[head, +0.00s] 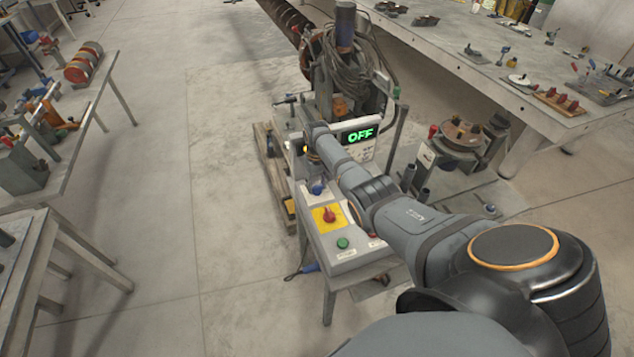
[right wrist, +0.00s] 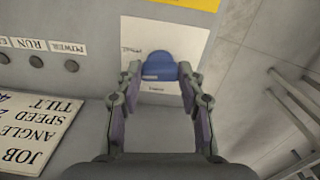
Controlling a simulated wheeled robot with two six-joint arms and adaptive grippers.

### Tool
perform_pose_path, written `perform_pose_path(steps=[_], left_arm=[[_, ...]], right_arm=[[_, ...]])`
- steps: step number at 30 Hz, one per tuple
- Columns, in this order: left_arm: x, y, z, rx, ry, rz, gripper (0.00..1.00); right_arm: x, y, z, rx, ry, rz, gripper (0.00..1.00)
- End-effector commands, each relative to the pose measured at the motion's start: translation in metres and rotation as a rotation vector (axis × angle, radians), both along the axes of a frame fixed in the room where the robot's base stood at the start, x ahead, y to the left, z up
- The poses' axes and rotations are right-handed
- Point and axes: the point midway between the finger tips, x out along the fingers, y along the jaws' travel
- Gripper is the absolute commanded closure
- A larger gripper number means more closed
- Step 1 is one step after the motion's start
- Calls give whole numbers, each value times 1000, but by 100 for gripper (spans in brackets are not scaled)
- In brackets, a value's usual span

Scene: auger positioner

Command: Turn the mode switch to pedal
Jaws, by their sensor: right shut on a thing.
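The mode switch appears to be the blue knob (right wrist: 159,66) on a white label plate (right wrist: 202,45) on the grey control box, in the right wrist view. In the head view this gripper (head: 316,175) is partly hidden by my own arm. The small print beside the knob is too small to read surely. My left gripper is in neither view.
A green display (head: 360,134) reads OFF. A red knob on a yellow plate (head: 328,217) and a green button (head: 342,243) sit on the nearer pedestal. Indicators marked POWER and RUN (right wrist: 37,61) are beside the knob. Open floor (head: 235,250) lies left.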

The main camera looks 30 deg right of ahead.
Motion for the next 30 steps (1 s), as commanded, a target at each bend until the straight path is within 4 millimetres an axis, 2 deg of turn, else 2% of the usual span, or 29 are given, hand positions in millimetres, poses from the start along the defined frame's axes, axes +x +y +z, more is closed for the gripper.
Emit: perform_pose_path(steps=[10,26,27,30], left_arm=[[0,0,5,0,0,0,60],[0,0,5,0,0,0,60],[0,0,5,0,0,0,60],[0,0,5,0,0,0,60]], right_arm=[[1,0,2,0,-4,-124,93],[1,0,1,-1,-5,-145,93],[1,0,1,-1,-4,-145,57],[1,0,1,-1,-4,-145,44]])
